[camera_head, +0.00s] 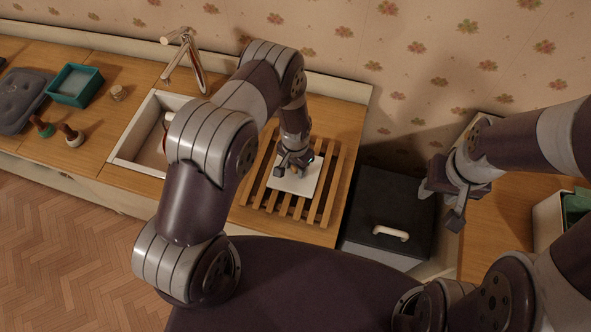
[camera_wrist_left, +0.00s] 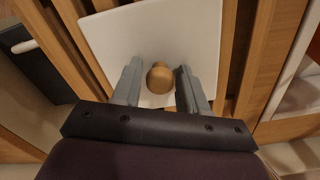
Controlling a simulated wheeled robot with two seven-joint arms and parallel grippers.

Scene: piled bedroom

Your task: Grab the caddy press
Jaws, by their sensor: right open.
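A white square plate with a round wooden knob, which looks like the caddy press (camera_head: 297,183), lies on a slatted wooden rack (camera_head: 330,190) on the counter. In the left wrist view the plate (camera_wrist_left: 200,30) fills the upper middle, and its knob (camera_wrist_left: 160,78) sits between my left fingers. My left gripper (camera_head: 294,165) is over the plate, open, one finger on each side of the knob; gaps show on both sides in the left wrist view (camera_wrist_left: 160,82). My right gripper (camera_head: 442,205) is open and empty, over the right side near the dark bin.
A dark lidded bin (camera_head: 385,205) with a pale handle stands right of the rack. A sink (camera_head: 140,140) with a tap (camera_head: 187,60) is to the left. Further left are a teal tray (camera_head: 75,86), a grey cushion (camera_head: 22,100) and small knobbed items (camera_head: 72,136).

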